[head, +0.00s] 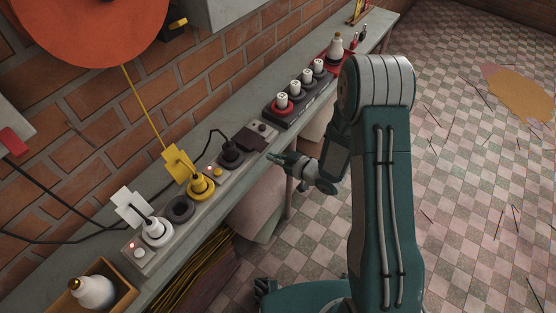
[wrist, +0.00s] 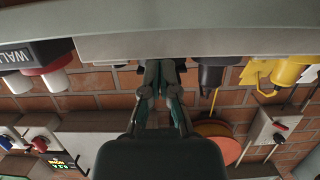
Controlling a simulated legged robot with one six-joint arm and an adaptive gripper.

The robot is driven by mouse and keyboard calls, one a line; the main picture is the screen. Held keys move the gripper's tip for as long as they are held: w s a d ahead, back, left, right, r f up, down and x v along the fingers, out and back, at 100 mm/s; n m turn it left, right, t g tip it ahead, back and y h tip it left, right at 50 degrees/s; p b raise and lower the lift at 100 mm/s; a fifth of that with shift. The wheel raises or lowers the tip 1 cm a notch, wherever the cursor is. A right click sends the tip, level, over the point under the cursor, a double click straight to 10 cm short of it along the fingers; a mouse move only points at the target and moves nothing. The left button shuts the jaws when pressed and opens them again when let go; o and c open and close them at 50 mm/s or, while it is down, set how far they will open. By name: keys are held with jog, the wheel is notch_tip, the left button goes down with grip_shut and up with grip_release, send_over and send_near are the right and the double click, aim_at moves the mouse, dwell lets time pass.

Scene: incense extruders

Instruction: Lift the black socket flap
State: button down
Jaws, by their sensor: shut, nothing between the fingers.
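The black socket flap (head: 249,138) is a dark square plate on the grey socket strip (head: 176,229), to the right of the black plug (head: 231,156). It looks lowered over its place. My gripper (head: 273,157) is shut and empty, its tips by the strip's front edge, just below and right of the flap. In the wrist view, which is upside down, the shut fingers (wrist: 162,70) point at the strip (wrist: 200,35). The flap is mostly hidden behind them there. I cannot tell whether the tips touch it.
The yellow plug (head: 199,187) and white plug (head: 155,232) stand farther left on the strip. A dark rack with white-topped pieces (head: 297,98) stands to the right on the bench (head: 190,130). A brick wall is behind. Open tiled floor lies right.

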aim_at(265, 147)
jog(key=shift+w+a, duration=0.25)
jog(key=shift+a, duration=0.1)
jog(key=shift+w+a+r, duration=0.3)
jog(key=shift+w+a, duration=0.3)
jog(key=shift+a, duration=0.15)
jog(key=shift+w+a+r, duration=0.1)
jog(key=shift+w+r, duration=0.05)
jog(key=shift+w, duration=0.05)
jog(key=shift+r, duration=0.1)
